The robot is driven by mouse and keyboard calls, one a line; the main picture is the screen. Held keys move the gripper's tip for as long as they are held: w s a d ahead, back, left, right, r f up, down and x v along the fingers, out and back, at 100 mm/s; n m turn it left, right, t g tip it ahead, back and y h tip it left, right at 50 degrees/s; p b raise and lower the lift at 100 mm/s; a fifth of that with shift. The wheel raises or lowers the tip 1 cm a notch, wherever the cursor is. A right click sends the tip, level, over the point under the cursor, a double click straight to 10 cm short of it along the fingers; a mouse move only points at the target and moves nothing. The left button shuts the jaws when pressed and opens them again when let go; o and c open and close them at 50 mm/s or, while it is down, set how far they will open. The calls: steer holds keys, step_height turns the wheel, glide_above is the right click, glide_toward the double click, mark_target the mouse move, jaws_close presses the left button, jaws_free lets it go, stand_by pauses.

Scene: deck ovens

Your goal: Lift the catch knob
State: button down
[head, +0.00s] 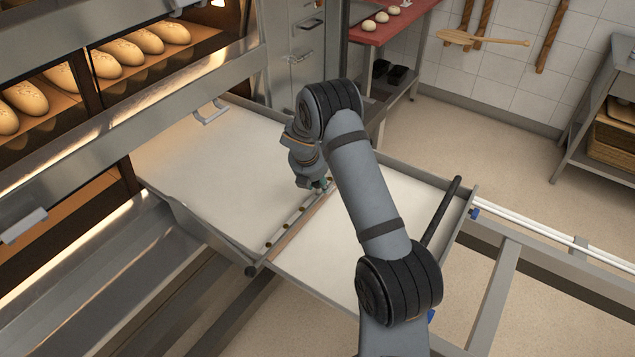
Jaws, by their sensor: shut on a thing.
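My gripper (322,186) points down at the far part of a narrow metal strip (285,228) with several small brass studs, which crosses the pale loader surface (215,160). The fingers are small in the picture and partly hidden by my arm. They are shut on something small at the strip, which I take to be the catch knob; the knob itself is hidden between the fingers. I cannot tell whether it is raised.
Deck ovens with loaves (140,42) stand at the left. A black bar (442,220) crosses the loader's right end. White rails (550,236) run off to the right. A red-topped table (410,14) with dough stands behind. Open floor (455,125) lies at the back right.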

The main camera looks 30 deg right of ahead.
steer(key=shift+d+r+p, duration=0.1)
steer(key=shift+r+p, duration=0.2)
steer(key=shift+r, duration=0.55)
steer(key=shift+w+f, duration=0.15)
steer(key=shift+w, duration=0.05)
steer(key=c, duration=1.6)
jaws_free()
steer(key=shift+s, duration=0.15)
steer(key=o, duration=0.3)
steer(key=v, duration=1.2)
steer(key=shift+f, duration=0.1)
